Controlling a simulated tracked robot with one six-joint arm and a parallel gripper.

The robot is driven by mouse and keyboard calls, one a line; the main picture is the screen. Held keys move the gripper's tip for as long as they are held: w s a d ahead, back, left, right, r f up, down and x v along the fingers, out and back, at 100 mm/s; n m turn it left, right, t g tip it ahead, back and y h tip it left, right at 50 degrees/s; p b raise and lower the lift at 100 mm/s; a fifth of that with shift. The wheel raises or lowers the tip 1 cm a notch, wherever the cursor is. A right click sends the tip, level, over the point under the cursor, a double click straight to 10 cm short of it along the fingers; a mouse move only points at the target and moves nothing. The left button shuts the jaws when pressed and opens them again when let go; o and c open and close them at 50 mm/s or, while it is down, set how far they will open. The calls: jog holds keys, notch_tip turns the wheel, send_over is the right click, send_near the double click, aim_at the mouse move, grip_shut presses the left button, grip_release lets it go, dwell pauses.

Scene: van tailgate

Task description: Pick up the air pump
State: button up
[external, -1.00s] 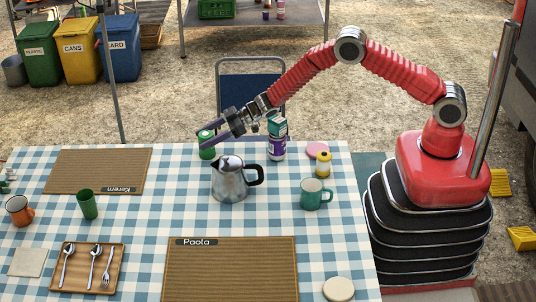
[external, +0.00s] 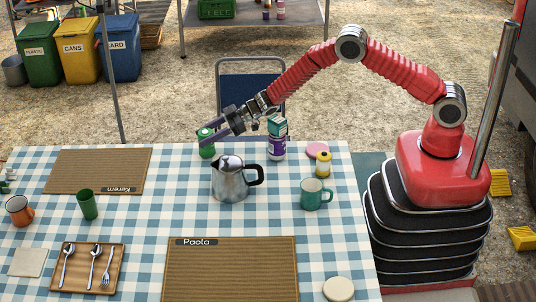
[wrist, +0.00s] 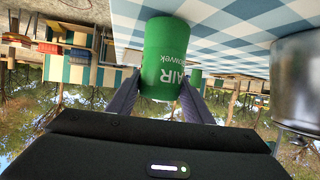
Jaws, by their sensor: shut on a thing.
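The air pump is a green cylinder (external: 206,149) with white "AIR" lettering, standing on the checked tablecloth near its far edge, behind the metal coffee pot. It also shows in the wrist view (wrist: 164,48), where the picture is upside down. My gripper (external: 207,136) reaches in from the right, with its two dark fingers on either side of the air pump's upper part. In the wrist view my gripper (wrist: 160,88) is shut on the air pump. The fingers hide part of it in the external view.
The coffee pot (external: 230,181) stands close in front of the air pump.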

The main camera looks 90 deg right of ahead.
notch_tip(320, 180, up, 9)
jog(key=shift+r, duration=0.15)
